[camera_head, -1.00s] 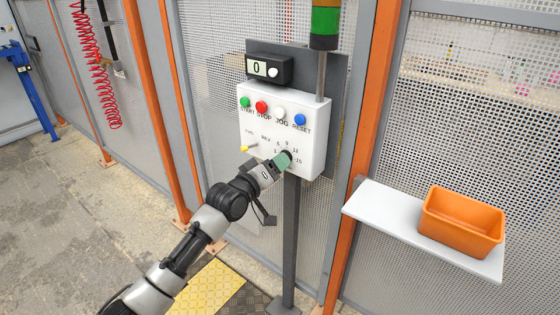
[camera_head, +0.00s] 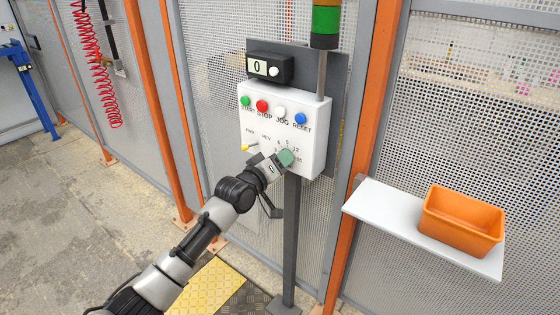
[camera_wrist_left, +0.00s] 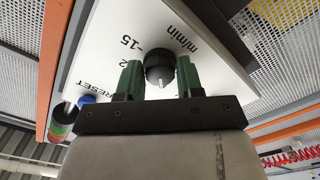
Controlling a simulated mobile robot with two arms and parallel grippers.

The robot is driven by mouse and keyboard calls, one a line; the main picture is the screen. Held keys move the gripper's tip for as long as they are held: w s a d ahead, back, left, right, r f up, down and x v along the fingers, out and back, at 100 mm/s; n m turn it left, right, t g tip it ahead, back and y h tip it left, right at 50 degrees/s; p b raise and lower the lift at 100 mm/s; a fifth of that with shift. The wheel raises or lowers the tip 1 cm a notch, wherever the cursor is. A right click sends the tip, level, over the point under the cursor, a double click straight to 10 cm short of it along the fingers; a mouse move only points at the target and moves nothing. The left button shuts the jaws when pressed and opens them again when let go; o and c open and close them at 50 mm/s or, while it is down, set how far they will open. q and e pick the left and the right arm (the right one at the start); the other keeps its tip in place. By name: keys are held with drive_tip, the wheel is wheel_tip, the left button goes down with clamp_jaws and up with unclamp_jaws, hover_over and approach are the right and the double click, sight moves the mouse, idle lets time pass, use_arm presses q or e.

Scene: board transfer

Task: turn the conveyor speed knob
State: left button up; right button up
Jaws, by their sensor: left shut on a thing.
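The conveyor speed knob is a black round knob (camera_wrist_left: 159,66) on the white control box (camera_head: 270,112). In the left wrist view it sits between the two green finger pads of my left gripper (camera_wrist_left: 160,78), which is shut on it. A light pointer mark shows on the knob, and the printed "15" and "m/min" are beside it. In the head view my left gripper (camera_head: 285,158) is at the dial on the lower right of the box face and hides the knob. The display (camera_head: 261,68) above the box reads 0. My right gripper is not in view.
Green, red, white and blue buttons (camera_head: 300,119) line the top of the box face. A yellow-tipped lever (camera_head: 246,148) is at its lower left. A post (camera_head: 290,240) holds the box. A white shelf (camera_head: 375,207) with an orange bin (camera_head: 460,243) is at right.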

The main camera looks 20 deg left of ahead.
use_arm(q)
drive_tip(key=shift+a+m+p, duration=0.1)
drive_tip(key=shift+m+p, duration=1.4)
drive_tip(key=shift+m, duration=7.3)
drive_tip(key=o, duration=0.9)
